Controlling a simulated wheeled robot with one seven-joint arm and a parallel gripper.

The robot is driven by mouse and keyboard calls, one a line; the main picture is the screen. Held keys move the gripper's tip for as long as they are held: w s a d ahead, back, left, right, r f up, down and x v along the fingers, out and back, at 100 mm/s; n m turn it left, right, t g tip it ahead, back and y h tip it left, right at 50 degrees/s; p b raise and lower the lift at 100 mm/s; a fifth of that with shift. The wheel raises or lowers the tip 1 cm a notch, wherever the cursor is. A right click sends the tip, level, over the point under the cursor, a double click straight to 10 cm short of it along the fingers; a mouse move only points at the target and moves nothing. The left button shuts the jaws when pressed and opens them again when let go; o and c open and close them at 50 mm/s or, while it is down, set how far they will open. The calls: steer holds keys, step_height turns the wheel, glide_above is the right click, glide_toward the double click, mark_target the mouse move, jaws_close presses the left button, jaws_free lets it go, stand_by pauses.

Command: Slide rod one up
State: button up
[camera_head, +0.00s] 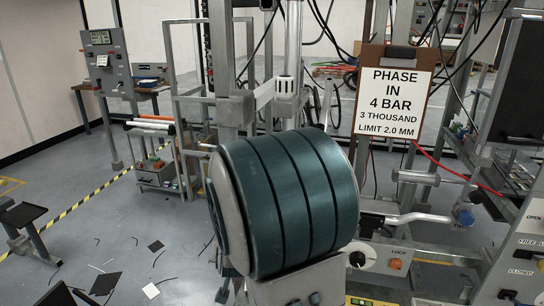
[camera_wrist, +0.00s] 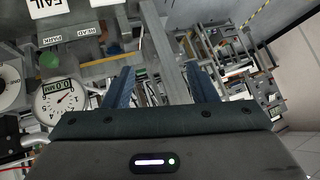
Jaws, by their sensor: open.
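My gripper (camera_wrist: 162,84) is open in the wrist view, its two blue fingers spread wide apart. A grey metal bar (camera_wrist: 168,52) shows between and beyond the fingers; I cannot tell how far off it is, and nothing is gripped. In the head view an upright pale rod (camera_head: 293,38) stands above a grey clamp block (camera_head: 285,88). No readable label names rod one, so I cannot tell if this is it. My large teal arm link fills the middle of the head view and hides my gripper and part of the frame behind it.
A round dial gauge (camera_wrist: 62,101) and a green button (camera_wrist: 49,61) are left of the fingers. Black cables hang at upper right. A control panel (camera_head: 107,62) stands at far left; floor there has scattered scraps.

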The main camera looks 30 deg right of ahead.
steer(key=d+r+m+t+h+p, duration=0.35)
steer(key=d+r+h+p, duration=0.45)
steer(key=d+r+h, duration=0.5)
steer(key=w+d+y+p, duration=0.1)
steer(key=w+d, duration=0.2)
steer(key=d, duration=0.1)
steer(key=w+d+p, duration=0.1)
steer(key=w+d, duration=0.2)
steer(key=w+d+y+p, duration=0.1)
steer(key=w+d+p, duration=0.1)
steer(key=w+d, duration=0.1)
steer(key=shift+d+r+y, duration=0.2)
steer(key=shift+d+y, duration=0.1)
steer(key=shift+d, duration=0.55)
